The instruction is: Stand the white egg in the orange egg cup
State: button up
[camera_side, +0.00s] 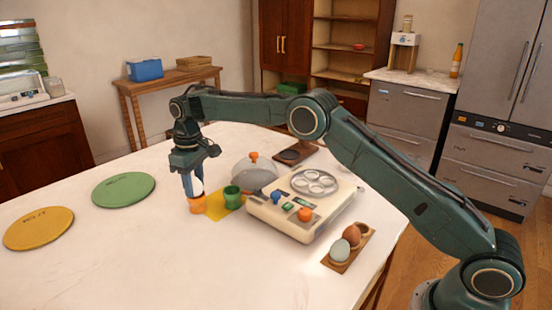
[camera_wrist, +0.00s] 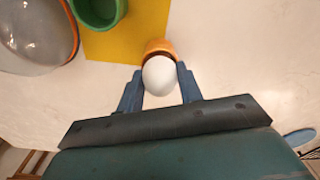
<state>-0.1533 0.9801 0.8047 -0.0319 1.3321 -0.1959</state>
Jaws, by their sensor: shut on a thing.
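The white egg (camera_wrist: 159,76) is held between the two blue fingers of my gripper (camera_wrist: 160,82) in the wrist view. In the side view the white egg (camera_side: 197,187) shows between the fingertips of my gripper (camera_side: 194,188), directly above the orange egg cup (camera_side: 198,204). The orange egg cup (camera_wrist: 160,46) shows just past the egg in the wrist view, its near part hidden by the egg. I cannot tell whether the egg touches the cup. My gripper points down and is shut on the egg.
A green egg cup (camera_side: 232,197) stands on a yellow mat (camera_side: 217,212) beside the orange cup. A clear dome (camera_side: 254,175) and a cream egg cooker (camera_side: 300,212) stand to the right. A wooden tray (camera_side: 339,262) holds other eggs. Green (camera_side: 123,190) and yellow (camera_side: 38,228) discs lie left.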

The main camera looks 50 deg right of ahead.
jog(key=shift+f, duration=0.3)
dwell(0.7)
jog(key=o, duration=1)
jog(key=s+d+r+m+t, duration=0.1)
jog(key=s+d+r, duration=0.2)
jog(key=s+r, duration=0.7)
jog(key=s+d+r+m+t, duration=0.15)
jog(key=s+d+r, duration=0.25)
jog(key=s+r, duration=0.6)
jog(key=s+d+f+t, duration=0.1)
jog(key=s, duration=0.7)
jog(key=s+d+f+m+t, duration=0.1)
jog(key=s+f, duration=0.1)
jog(key=s, duration=0.6)
jog(key=s+d+f+m+t, duration=0.1)
jog(key=s+f, duration=0.1)
jog(key=s, duration=0.7)
jog(key=shift+s, duration=0.1)
